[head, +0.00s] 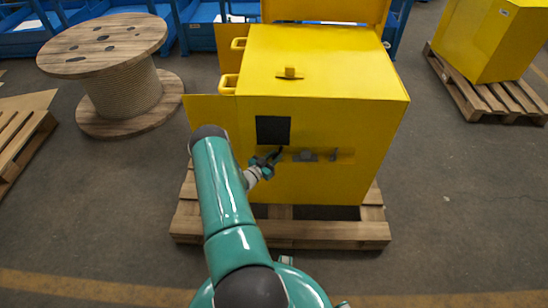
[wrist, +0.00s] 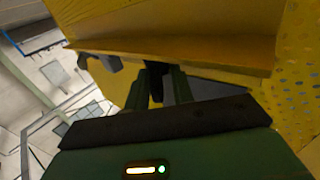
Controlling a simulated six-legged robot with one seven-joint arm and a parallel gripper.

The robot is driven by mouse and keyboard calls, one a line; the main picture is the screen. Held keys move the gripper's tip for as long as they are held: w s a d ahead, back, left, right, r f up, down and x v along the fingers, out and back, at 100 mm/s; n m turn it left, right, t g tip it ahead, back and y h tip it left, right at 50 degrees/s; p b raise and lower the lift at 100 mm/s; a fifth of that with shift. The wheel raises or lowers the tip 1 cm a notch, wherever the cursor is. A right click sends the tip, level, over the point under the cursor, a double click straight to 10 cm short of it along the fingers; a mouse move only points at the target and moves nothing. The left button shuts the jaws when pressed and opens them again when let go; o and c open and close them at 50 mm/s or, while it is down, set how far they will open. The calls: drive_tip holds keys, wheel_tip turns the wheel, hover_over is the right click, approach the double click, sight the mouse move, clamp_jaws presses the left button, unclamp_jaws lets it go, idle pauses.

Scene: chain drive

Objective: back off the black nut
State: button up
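My gripper (head: 274,156) is at the front face of the yellow machine housing (head: 330,80), just below a black square panel (head: 273,130). In the wrist view its two dark green fingers (wrist: 164,84) point under a yellow ledge (wrist: 190,52). Something black shows at and between the fingers, but it is too dark to tell whether it is the black nut or whether they touch it. No black nut can be clearly made out in the head view.
In the wrist view a dark block (wrist: 104,62) hangs at the ledge's left. The housing stands on a wooden pallet (head: 330,232).

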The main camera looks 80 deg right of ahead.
drive_tip(key=shift+n+t, duration=0.3)
drive_tip(key=shift+t, duration=0.1)
drive_tip(key=n+t, duration=0.1)
drive_tip(key=n+t+h, duration=0.1)
drive_tip(key=t, duration=0.1)
drive_tip(key=shift+s+a+t, duration=0.15)
drive_tip(key=shift+s+t, duration=0.15)
drive_tip(key=shift+s+d+f+n+t+y, duration=0.15)
drive_tip(key=shift+s+n+t+y, duration=0.5)
drive_tip(key=shift+n+t, duration=1.8)
drive_tip(key=shift+s+d+r+n+t+y, duration=0.1)
drive_tip(key=shift+n+t+y, duration=1.25)
drive_tip(key=shift+t, duration=1.8)
drive_tip(key=shift+s+d+f+n+t+y, duration=0.15)
drive_tip(key=shift+s+n+t+y, duration=0.35)
drive_tip(key=shift+n+t, duration=2.05)
drive_tip(key=shift+w+r+t, duration=0.1)
drive_tip(key=shift+r+t, duration=0.05)
drive_tip(key=shift+t, duration=0.2)
drive_tip(key=o, duration=0.8)
